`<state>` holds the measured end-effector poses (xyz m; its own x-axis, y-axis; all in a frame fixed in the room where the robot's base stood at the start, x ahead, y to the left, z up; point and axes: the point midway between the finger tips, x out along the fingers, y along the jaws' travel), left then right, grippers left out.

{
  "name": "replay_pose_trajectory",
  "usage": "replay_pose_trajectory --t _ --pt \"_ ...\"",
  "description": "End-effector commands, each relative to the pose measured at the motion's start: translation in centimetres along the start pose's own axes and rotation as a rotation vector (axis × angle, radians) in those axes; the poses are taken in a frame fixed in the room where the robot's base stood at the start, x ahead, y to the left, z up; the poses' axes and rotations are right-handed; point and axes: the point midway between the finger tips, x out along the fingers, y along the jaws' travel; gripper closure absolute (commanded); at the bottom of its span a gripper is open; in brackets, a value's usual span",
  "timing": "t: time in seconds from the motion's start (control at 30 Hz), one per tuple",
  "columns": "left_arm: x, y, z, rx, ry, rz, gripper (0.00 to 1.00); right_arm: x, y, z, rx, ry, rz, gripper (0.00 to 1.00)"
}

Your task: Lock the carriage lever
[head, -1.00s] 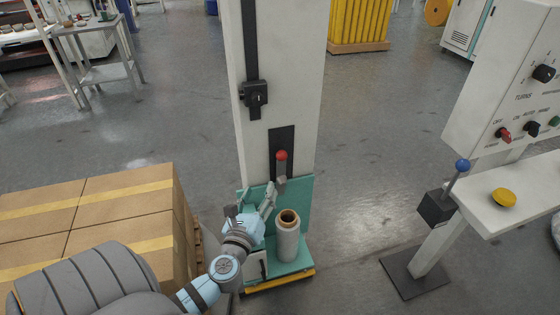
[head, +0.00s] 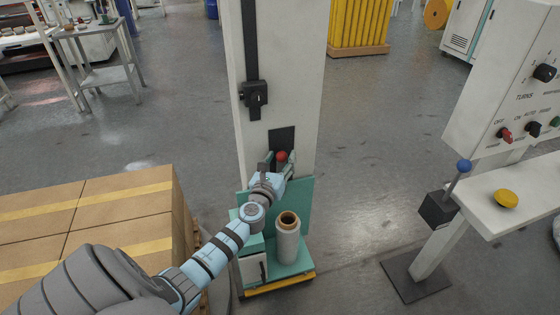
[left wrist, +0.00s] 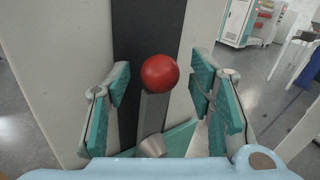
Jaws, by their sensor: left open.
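The carriage lever has a red ball knob (head: 282,156) and stands in front of a dark slot plate on the white column. In the left wrist view the red knob (left wrist: 160,73) sits on a grey lever shaft (left wrist: 153,112), upright and between my fingers. My left gripper (head: 279,164) is at the lever, and its fingers, with teal pads, are spread on both sides of the knob (left wrist: 163,95), apart from it. The lower part of the lever is hidden behind my gripper in the head view. My right gripper is not in view.
A film roll (head: 287,238) stands on the teal base (head: 301,264) below the lever. Cardboard boxes (head: 120,215) are stacked at the left. A control panel (head: 500,110) and a blue-knobbed lever (head: 463,167) stand at the right. Floor between is clear.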

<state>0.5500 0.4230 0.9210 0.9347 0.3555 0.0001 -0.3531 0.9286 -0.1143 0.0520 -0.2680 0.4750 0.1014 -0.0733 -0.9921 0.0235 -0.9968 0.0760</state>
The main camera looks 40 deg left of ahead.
Motion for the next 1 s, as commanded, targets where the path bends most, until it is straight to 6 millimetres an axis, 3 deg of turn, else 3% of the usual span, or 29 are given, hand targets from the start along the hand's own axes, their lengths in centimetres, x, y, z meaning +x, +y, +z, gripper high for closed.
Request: replay_pose_trajectory --t 0.07,0.37,0.73,0.87,1.0 --pt "0.0 0.0 0.0 0.0 0.0 0.0 0.53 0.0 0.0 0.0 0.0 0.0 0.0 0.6" --pt "-0.1 0.0 0.0 -0.001 0.0 0.001 1.0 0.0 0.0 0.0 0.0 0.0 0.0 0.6" --pt "-0.2 -0.1 -0.3 0.008 -0.013 0.0 1.0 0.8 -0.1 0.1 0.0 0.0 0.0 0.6" --pt "-0.6 -0.6 -0.9 0.027 -0.043 -0.005 1.0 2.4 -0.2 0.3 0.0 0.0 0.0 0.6" --pt "-1.4 -1.5 -1.7 0.067 -0.102 -0.014 1.0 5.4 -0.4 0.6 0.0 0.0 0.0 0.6"
